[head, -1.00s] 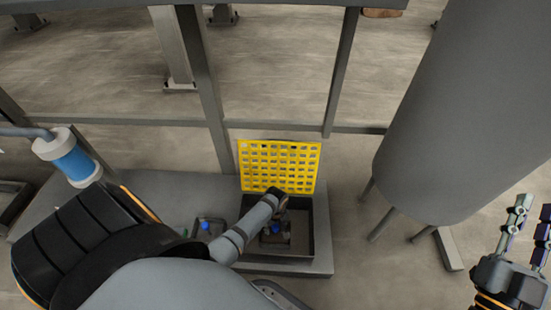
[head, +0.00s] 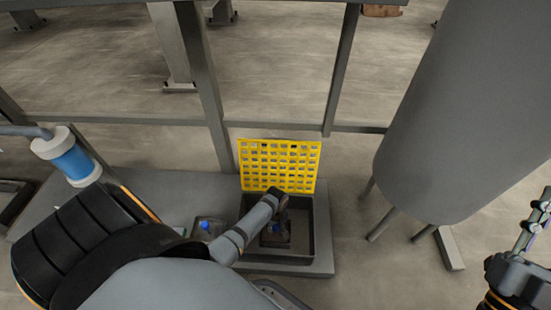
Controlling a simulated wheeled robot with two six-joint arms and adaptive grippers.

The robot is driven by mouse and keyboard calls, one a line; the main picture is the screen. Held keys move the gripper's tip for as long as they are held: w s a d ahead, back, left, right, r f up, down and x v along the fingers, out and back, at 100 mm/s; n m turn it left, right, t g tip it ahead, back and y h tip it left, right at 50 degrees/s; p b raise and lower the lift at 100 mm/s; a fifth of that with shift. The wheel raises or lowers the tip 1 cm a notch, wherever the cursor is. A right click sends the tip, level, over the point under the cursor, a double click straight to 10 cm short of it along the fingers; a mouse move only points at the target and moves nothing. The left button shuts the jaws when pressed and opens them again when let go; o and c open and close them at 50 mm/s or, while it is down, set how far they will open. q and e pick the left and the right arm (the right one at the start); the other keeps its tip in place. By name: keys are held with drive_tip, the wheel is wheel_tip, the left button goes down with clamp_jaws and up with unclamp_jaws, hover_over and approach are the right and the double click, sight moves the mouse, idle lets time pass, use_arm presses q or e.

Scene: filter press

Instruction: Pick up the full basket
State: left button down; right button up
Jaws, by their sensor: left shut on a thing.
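A small dark basket (head: 275,240) sits inside a dark open-topped pit (head: 309,225) set in a grey base. My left arm reaches down into the pit from the left. My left gripper (head: 281,212) is shut on the basket at its upper part; its fingertips are mostly hidden by my wrist. The basket's contents are too dark and small to make out. My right gripper (head: 535,222) is at the far right, away from the pit, with its fingers apart and partly cut off by the picture's edge.
A yellow grid cover (head: 279,165) stands upright behind the pit. A small dark item with a blue part (head: 207,228) lies to the left on the grey base (head: 170,184). A large grey tank (head: 450,110) stands at right. Grey frame posts (head: 205,80) rise behind.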

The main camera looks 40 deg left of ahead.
idle(0.5)
